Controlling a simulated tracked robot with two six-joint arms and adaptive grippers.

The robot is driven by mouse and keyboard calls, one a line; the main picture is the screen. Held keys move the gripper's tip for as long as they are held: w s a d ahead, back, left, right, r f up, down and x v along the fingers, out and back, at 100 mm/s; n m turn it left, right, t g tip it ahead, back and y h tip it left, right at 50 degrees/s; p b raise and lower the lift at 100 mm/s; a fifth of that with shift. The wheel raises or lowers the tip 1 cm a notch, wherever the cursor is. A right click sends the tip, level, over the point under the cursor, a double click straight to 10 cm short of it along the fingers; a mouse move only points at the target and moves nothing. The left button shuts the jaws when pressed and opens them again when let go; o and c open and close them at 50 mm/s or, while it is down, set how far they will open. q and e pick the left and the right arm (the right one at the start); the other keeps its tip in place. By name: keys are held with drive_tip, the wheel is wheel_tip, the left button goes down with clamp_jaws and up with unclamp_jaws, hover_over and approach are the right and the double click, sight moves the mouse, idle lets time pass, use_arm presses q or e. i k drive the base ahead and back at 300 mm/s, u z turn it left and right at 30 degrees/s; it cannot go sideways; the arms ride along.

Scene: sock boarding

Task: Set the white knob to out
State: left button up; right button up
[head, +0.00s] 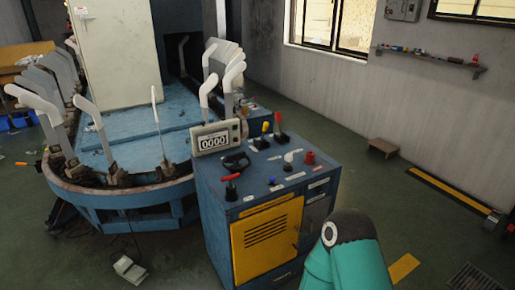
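The white knob (288,157) stands on the sloping top of the blue control console (210,205), right of its middle. It is small here, and I cannot read its setting or the labels near it. A teal arm link of mine (345,262) rises from the bottom edge, in front of the console's right side. It is well apart from the knob. Neither of my grippers is in the head view, so their fingers cannot be seen.
Around the knob are a red button (309,157), a blue knob (272,181), a red lever (231,177), a yellow lever (264,128) and another red lever (278,120). A counter (214,140) reads 0000. The sock-form carousel (125,187) stands left. Floor to the right is mostly clear.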

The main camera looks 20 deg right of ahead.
sight(288, 158)
drive_tip(key=u, duration=0.1)
drive_tip(key=i, duration=1.25)
drive_tip(key=z, duration=0.45)
